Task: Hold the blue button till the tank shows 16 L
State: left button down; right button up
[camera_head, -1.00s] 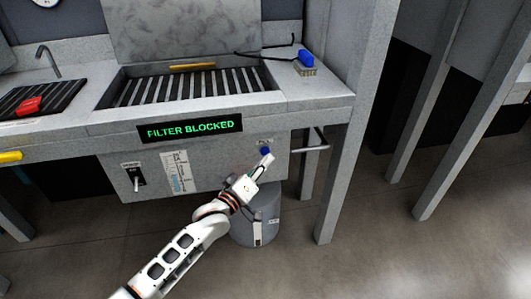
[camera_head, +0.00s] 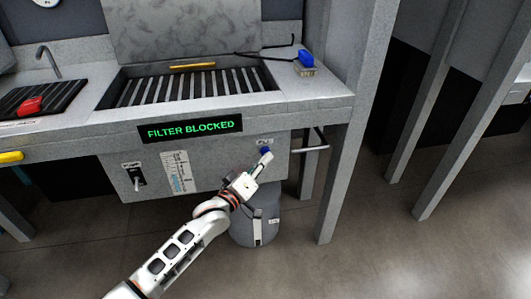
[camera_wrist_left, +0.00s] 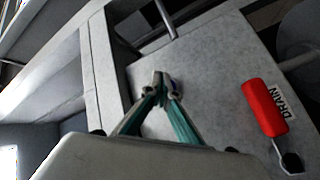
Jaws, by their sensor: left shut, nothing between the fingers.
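The blue button (camera_head: 264,149) is on the grey front panel (camera_head: 215,165) of the sink stand, to the right under a green-lettered display (camera_head: 190,128) that reads "FILTER BLOCKED". My left gripper (camera_head: 267,156) is shut and empty, its tips at the button and partly covering it. In the left wrist view the shut fingertips (camera_wrist_left: 160,80) hide most of a small dark-blue spot (camera_wrist_left: 176,84); I cannot tell whether the button is pressed in. A white scale strip (camera_head: 175,171) with a pale blue part is on the panel, its figures too small to read. My right gripper is out of view.
A red handle (camera_wrist_left: 265,107) beside a "DRAIN" label (camera_wrist_left: 285,100) is near the gripper in the wrist view. A black switch (camera_head: 135,176) is on the panel's left. A grey bin (camera_head: 244,230) stands below. A stand leg (camera_head: 336,190) is to the right.

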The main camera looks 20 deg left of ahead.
pick_arm(q)
jog(key=shift+w+a, duration=0.3)
jog(key=shift+w, duration=0.1)
dwell(1.6)
dwell(2.2)
jog(key=shift+s+d+p, duration=0.4)
jog(key=shift+s+d, duration=0.15)
jog(key=shift+s, duration=0.2)
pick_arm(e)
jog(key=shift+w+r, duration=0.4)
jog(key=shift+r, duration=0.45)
pick_arm(q)
jog(key=shift+s+d+p, duration=0.55)
jog(key=shift+s+d, duration=0.15)
jog(key=shift+s, duration=0.35)
jog(key=shift+s+d+p, duration=0.5)
jog(key=shift+s+d, duration=0.2)
jog(key=shift+s, duration=0.35)
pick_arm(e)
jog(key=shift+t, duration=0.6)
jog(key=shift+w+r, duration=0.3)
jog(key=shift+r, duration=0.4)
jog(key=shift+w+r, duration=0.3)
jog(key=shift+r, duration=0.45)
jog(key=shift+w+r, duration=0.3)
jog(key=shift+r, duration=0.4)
